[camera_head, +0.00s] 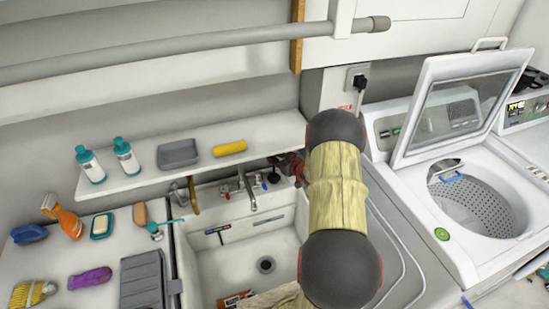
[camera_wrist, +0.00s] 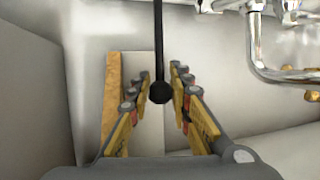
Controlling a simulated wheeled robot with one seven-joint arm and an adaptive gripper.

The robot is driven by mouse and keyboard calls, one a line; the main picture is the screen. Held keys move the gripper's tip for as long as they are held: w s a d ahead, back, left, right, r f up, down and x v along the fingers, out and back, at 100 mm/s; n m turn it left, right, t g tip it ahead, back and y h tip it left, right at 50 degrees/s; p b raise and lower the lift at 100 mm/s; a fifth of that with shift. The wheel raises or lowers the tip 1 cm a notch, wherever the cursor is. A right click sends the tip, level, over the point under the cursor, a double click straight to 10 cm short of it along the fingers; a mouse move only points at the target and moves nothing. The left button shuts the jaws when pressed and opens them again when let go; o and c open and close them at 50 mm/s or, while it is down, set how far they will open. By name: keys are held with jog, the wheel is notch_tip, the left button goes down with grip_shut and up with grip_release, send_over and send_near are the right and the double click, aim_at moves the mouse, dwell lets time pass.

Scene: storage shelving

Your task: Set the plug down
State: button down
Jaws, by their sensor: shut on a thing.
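My gripper (camera_wrist: 159,78) has its fingers on either side of the black plug (camera_wrist: 159,93). The plug is a small rounded black piece with a thin black stem or cord that runs up out of the wrist view. In the head view my gripper (camera_head: 290,163) shows only in part, just right of the sink tap and behind my arm. A dark round piece (camera_head: 274,177) shows beside it; I cannot tell for sure whether this is the same plug. What lies directly under the plug is a pale surface.
The metal tap (camera_head: 245,190) is close to my gripper, above the white sink (camera_head: 215,265). A shelf (camera_head: 190,171) with bottles is behind. An open washing machine (camera_head: 465,165) stands right. A cluttered counter (camera_head: 70,255) is left. A wooden strip (camera_wrist: 112,95) is beside one finger.

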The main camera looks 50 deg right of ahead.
jog(key=shift+w+r, duration=0.1)
jog(key=c, duration=1.9)
grip_release()
jog(key=shift+s+r, duration=0.15)
jog(key=shift+s, duration=0.1)
jog(key=p+v, duration=0.2)
jog(key=v, duration=0.9)
jog(key=shift+s+a+p, duration=0.15)
jog(key=shift+s+p, duration=0.1)
jog(key=shift+p, duration=0.05)
